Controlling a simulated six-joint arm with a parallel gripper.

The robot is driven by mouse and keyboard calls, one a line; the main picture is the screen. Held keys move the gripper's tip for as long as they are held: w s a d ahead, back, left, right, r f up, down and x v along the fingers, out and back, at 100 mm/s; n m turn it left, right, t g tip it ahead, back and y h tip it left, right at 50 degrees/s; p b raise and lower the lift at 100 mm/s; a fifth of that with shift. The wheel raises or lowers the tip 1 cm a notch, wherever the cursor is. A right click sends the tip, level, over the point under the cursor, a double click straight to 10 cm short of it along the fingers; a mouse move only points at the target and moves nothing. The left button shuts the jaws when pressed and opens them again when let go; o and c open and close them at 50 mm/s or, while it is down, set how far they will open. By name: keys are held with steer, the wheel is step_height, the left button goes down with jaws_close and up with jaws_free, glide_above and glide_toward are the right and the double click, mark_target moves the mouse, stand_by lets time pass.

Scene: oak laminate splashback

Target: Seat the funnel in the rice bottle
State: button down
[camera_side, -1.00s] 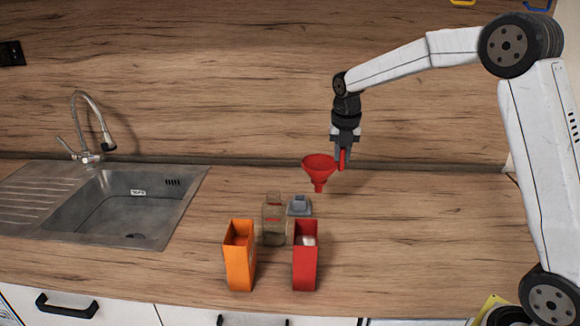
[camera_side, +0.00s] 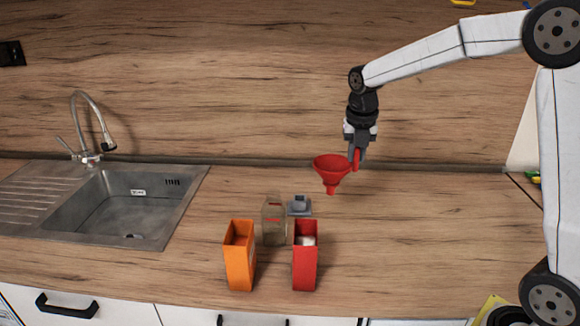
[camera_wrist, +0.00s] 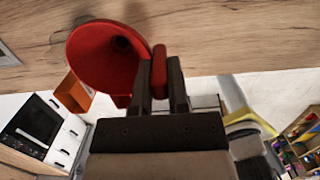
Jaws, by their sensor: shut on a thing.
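The red funnel (camera_side: 331,168) hangs in the air, cone up and spout down, above the counter and to the right of the bottle. My gripper (camera_side: 357,154) is shut on the funnel's red handle tab at its right side. In the wrist view, the funnel (camera_wrist: 95,60) lies left of my gripper (camera_wrist: 160,72), with the tab between the fingers. The rice bottle (camera_side: 273,228) stands upright on the counter, behind and between two boxes; it looks tan with a red mark. Its mouth is too small to make out clearly.
An open orange box (camera_side: 239,262) and an open red box (camera_side: 305,270) with something white inside stand in front of the bottle. A small grey object (camera_side: 299,207) sits behind the red box. The sink (camera_side: 115,210) is at left; the right counter is clear.

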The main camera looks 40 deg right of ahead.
steer(key=w+a+r, duration=0.7)
steer(key=w+a, duration=0.1)
steer(key=a, duration=0.3)
steer(key=shift+a, duration=0.2)
stand_by(0.4)
steer(key=shift+f, duration=4.2)
stand_by(0.9)
steer(key=c, duration=0.5)
jaws_free()
steer(key=shift+c, duration=0.2)
